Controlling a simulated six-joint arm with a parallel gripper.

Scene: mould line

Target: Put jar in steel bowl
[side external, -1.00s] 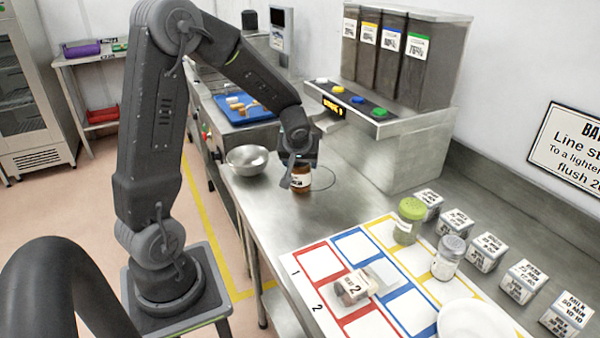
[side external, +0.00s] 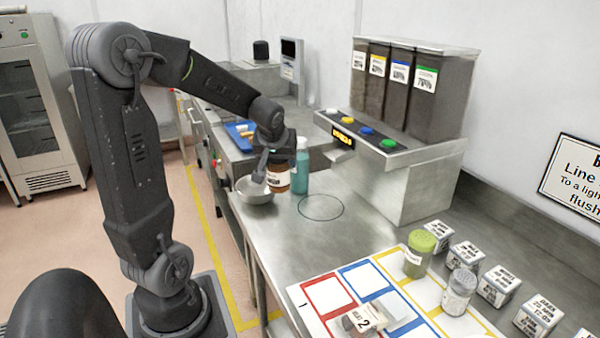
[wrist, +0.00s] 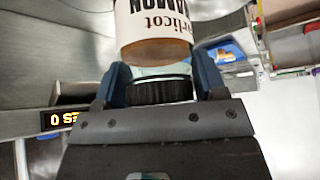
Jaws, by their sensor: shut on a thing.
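The jar (side external: 277,181) is brown with a white label and is in my gripper, at the right side of the steel bowl (side external: 256,197). In the wrist view the jar (wrist: 165,50) shows its printed label, and its black lid (wrist: 160,91) lies between the two fingers. My gripper (side external: 266,168) is shut on the jar near its lid; its fingers also show in the wrist view (wrist: 158,82). The bowl stands on the steel counter. The jar overlaps the bowl's right rim in the side view; I cannot tell whether its base is over the bowl.
A teal bottle (side external: 301,170) stands close right of the jar. A drawn circle (side external: 321,207) on the counter is empty. A blue tray (side external: 240,133) lies behind. A dispenser (side external: 395,140) stands at the right back. A green-lidded shaker (side external: 419,253) stands on the coloured mat (side external: 330,293).

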